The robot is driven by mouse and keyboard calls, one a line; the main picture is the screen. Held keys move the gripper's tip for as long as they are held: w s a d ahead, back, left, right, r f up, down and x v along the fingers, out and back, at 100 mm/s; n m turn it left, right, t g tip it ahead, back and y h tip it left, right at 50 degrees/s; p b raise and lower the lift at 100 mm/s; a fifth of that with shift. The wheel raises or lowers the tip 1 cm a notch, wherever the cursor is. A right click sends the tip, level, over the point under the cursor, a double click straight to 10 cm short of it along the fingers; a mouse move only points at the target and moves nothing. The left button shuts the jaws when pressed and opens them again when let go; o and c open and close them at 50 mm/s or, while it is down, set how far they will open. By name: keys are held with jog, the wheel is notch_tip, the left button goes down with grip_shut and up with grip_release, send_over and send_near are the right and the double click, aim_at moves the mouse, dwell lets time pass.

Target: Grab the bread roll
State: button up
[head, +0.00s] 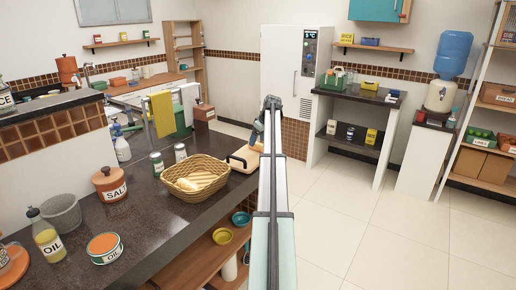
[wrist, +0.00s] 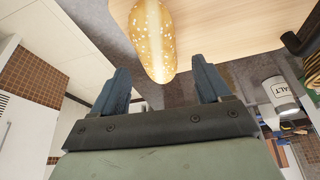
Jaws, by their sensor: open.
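A golden sesame-topped bread roll (wrist: 154,38) lies on a pale wooden board (wrist: 220,22) in the wrist view. My gripper (wrist: 158,65) is open and empty. Its two dark blue fingers stand apart, with the near end of the roll showing between them in the picture; I cannot tell whether they touch it. In the head view my arm reaches over the counter's right edge to the wooden board (head: 237,163). The roll there is mostly hidden by my arm and gripper.
A salt jar (head: 110,185), oil bottle (head: 47,238), grey cup (head: 62,213) and orange-lidded tin (head: 104,248) stand further left on the dark counter (head: 150,228). Open floor (head: 370,230) lies right.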

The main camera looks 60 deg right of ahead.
jog(key=x, duration=0.3)
jog(key=shift+w+f, duration=0.1)
jog(key=shift+c, duration=0.2)
jog(key=c, duration=1.1)
